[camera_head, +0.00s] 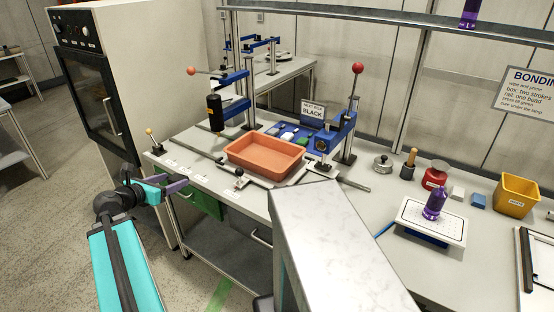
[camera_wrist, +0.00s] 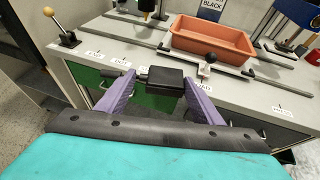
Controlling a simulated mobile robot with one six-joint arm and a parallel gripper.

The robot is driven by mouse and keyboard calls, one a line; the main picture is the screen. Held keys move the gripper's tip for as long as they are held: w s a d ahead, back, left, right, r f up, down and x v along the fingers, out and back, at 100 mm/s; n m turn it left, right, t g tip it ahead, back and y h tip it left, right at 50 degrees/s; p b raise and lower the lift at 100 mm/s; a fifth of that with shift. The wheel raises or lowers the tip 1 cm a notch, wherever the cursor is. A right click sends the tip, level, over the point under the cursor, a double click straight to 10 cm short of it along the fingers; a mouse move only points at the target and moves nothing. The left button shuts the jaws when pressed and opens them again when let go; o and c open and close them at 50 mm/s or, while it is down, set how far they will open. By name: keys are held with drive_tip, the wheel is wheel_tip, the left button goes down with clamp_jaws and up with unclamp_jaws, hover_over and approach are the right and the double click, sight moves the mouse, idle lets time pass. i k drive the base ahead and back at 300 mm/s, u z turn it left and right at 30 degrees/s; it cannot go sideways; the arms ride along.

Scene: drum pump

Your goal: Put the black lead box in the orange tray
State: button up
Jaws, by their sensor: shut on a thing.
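The black lead box (camera_wrist: 166,80) is a small dark block between the purple fingers of my gripper in the wrist view. My gripper (camera_head: 180,184) is shut on it, held out near the bench's front left edge. In the head view I cannot make out the box clearly at the fingertips. The orange tray (camera_head: 266,153) sits on the bench, to the right of my gripper and farther back. In the wrist view the orange tray (camera_wrist: 212,40) lies beyond the box, up and to the right. The visible part of its inside looks empty.
A small clamp with a dark knob (camera_head: 240,175) stands at the tray's front edge. A blue press with a black cylinder (camera_head: 215,112) stands left of the tray, another blue press (camera_head: 325,140) right. A yellow-knobbed lever (camera_head: 152,138) stands at the bench's left corner.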

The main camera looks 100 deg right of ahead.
sight(257, 154)
drive_tip(key=u, duration=0.65)
drive_tip(key=k, duration=0.2)
drive_tip(key=z, duration=1.85)
drive_tip(key=i, duration=1)
drive_tip(key=z, duration=0.1)
drive_tip(key=k, duration=0.5)
